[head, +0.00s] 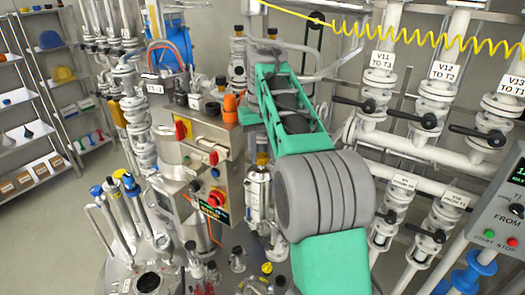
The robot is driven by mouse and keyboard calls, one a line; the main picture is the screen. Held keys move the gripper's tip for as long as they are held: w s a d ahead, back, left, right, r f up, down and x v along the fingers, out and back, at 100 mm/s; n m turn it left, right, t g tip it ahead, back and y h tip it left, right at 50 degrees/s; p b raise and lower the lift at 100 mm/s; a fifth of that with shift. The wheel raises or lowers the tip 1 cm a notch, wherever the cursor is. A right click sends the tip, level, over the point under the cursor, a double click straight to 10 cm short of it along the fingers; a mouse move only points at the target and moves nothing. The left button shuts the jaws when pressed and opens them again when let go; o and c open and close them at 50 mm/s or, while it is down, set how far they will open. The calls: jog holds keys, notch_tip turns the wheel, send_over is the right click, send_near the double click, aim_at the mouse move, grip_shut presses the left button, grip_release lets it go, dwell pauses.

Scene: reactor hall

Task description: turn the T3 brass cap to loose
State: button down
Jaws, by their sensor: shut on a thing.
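My teal and grey arm rises through the middle of the head view and reaches away from the camera. I cannot make out my gripper; the far end of my arm is hidden behind its own links and the equipment. A pale upright cylinder (257,192) with a small yellowish-brown part (262,159) near its top stands just left of my arm. I cannot tell whether that part is the T3 brass cap, and no T3 label is readable on it.
A steel control box (205,165) with red and yellow switches stands left of my arm. White pipes with black-handled valves (368,105) fill the right side. A panel (508,205) stands at the right edge. Shelves (30,140) stand far left, with open floor before them.

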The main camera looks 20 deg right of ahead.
aim_at(262, 155)
jog(key=shift+r+n, duration=0.2)
jog(key=shift+n, duration=1.5)
jog(key=c, duration=1.5)
grip_release()
jog(key=o, duration=0.5)
jog(key=shift+f, duration=0.15)
notch_tip(262, 155, up, 8)
jog(key=shift+f, duration=0.1)
